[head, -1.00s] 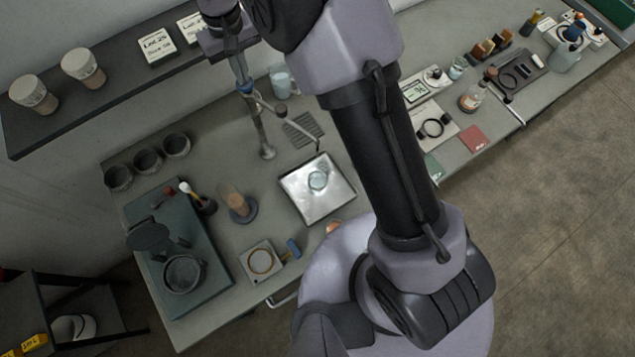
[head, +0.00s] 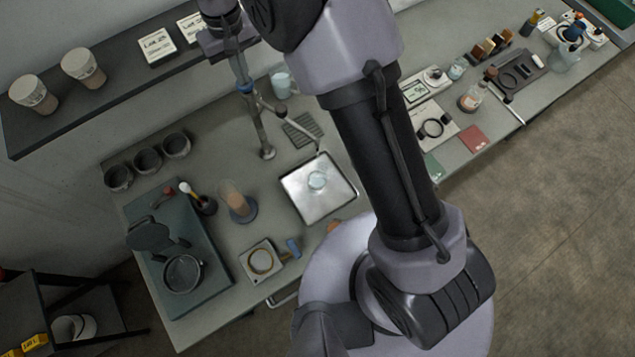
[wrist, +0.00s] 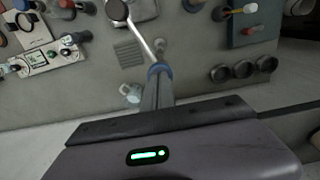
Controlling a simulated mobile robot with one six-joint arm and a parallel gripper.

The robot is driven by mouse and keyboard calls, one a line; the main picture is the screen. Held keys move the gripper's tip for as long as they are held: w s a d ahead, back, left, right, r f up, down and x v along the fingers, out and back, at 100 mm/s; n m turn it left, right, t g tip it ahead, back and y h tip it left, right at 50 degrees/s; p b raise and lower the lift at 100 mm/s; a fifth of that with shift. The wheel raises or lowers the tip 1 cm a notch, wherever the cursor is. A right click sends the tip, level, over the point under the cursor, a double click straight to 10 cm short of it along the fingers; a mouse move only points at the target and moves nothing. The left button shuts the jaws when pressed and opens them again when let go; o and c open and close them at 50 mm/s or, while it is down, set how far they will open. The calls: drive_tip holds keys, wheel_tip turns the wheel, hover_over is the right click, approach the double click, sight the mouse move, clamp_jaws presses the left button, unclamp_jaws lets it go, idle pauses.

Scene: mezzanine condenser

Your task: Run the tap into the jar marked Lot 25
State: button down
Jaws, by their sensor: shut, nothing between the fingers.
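The tap (head: 264,135) is a thin metal column on the bench with a spout bending out over a square metal tray (head: 332,208). A translucent jar (head: 282,82) stands behind the tap, also in the wrist view (wrist: 130,92). Its lot mark is not legible. My gripper (head: 243,86) is shut and empty, its blue-banded tips (wrist: 157,70) close to the tap; contact is unclear.
Two lidded cups (head: 33,95) (head: 83,68) and lettered cards (head: 158,47) stand on the dark shelf (head: 110,90) above the bench. Dark bowls (head: 147,160), a green mat (head: 205,275) and a brown-filled vessel (head: 237,200) are at left. Instruments (head: 430,120) crowd the right bench.

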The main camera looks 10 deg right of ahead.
wheel_tip(320, 180, up, 5)
drive_tip(key=p, duration=0.4)
drive_tip(key=shift+f, duration=0.1)
idle(0.6)
